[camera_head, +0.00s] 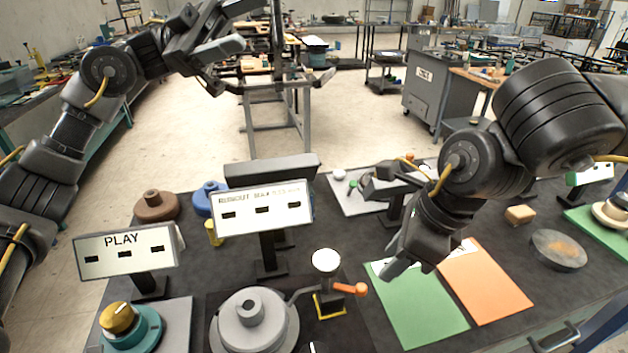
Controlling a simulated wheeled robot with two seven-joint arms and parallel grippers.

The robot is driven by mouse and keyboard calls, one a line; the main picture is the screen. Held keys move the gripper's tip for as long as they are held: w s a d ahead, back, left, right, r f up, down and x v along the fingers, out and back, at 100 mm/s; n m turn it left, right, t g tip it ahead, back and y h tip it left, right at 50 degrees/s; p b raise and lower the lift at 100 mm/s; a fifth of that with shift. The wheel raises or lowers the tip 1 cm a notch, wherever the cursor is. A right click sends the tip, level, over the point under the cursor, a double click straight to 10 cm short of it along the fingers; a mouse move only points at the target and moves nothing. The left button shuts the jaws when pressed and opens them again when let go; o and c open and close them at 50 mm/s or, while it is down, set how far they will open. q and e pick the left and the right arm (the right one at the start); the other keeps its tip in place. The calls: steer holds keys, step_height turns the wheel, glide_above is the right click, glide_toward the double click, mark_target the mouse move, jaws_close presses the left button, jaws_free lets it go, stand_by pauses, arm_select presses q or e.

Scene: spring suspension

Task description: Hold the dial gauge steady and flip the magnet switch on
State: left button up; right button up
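The dial gauge (326,260) has a round white face and stands upright on a small base with yellow edges at the front middle of the bench. An orange-tipped lever (357,289) sticks out to the right of its base; it looks like the magnet switch, but its setting cannot be read. A thin arm runs left from the gauge toward a grey stepped disc (252,322). My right gripper (408,262) is above the green sheet, right of the gauge and apart from it; its finger gap is hidden. My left gripper (268,84) is raised high, far from the gauge, fingers spread and empty.
A "RUNOUT" sign (262,208) stands behind the gauge and a "PLAY" sign (125,250) at left. A brass-knobbed teal part (130,328) sits front left. Green (425,315) and orange (485,280) sheets lie flat at right. Brown and blue discs stand behind.

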arm_select(q)
steer(key=s+d+f+y, duration=0.35)
steer(key=d+f, duration=0.25)
steer(key=d, duration=0.4)
steer(key=n+t+y, duration=0.2)
steer(key=t+y, duration=0.1)
steer(key=y, duration=0.6)
glide_above(327, 260)
steer(key=w+d, duration=0.1)
steer(key=w, duration=0.1)
step_height(327, 260, down, 15)
steer(key=s+f+y, duration=0.1)
steer(key=f, duration=0.4)
steer(key=f+t+y, duration=0.1)
steer(key=f, duration=0.3)
steer(key=s+f+y, duration=0.1)
steer(key=f, duration=0.4)
steer(key=shift+s+a+f+t+y, duration=0.2)
steer(key=shift+s+f+t+y, duration=0.1)
steer(key=shift+s+y, duration=0.05)
